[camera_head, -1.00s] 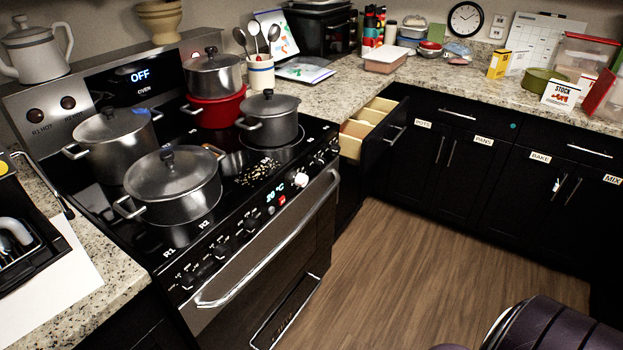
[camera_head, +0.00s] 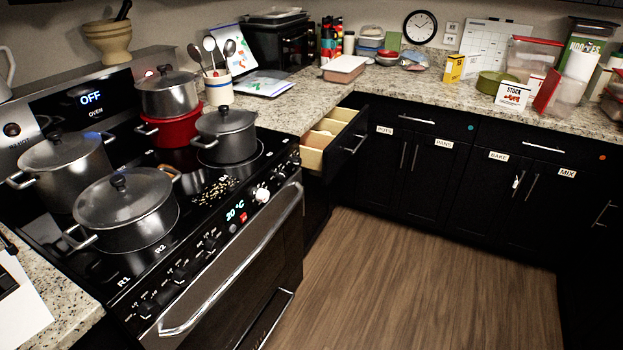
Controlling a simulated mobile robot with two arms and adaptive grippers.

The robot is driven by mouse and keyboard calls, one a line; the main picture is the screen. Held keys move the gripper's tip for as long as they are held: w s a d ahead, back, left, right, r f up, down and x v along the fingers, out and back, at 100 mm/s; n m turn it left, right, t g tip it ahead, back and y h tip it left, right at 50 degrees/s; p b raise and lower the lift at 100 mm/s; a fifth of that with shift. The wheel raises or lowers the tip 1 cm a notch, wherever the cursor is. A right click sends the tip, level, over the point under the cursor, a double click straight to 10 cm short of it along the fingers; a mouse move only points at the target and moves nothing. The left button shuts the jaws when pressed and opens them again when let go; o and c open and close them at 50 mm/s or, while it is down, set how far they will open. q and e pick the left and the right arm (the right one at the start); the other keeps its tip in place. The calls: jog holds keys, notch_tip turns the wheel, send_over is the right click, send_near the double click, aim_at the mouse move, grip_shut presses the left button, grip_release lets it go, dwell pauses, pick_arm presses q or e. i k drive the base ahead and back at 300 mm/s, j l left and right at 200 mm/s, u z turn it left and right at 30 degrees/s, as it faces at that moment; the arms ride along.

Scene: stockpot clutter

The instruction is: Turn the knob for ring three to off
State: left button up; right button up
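The black stove (camera_head: 75,268) stands at the left with a row of dark control knobs (camera_head: 180,273) along its front panel. The labels R1 (camera_head: 124,282) and R2 (camera_head: 160,249) are readable on the stovetop's front edge. A label for ring three is too small to read, and the knob settings cannot be made out. Neither of my grippers is in view.
Lidded pots, including a large front pot (camera_head: 126,210) and a grey pot (camera_head: 226,135), crowd the stovetop. A red pot (camera_head: 177,130) has a steel pot (camera_head: 166,93) on it. A drawer (camera_head: 350,140) stands open right of the stove. The wooden floor (camera_head: 420,290) is clear.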

aim_at(282, 177)
jog(key=i+l+u, duration=0.1)
jog(key=l, duration=0.3)
jog(key=i+l, duration=0.2)
jog(key=l, duration=0.15)
jog(key=i+l+u, duration=0.15)
jog(key=l, duration=0.25)
jog(key=i+l+u, duration=0.1)
jog(key=l, duration=0.3)
jog(key=l+u, duration=0.1)
jog(key=l, duration=0.3)
jog(key=i, duration=0.05)
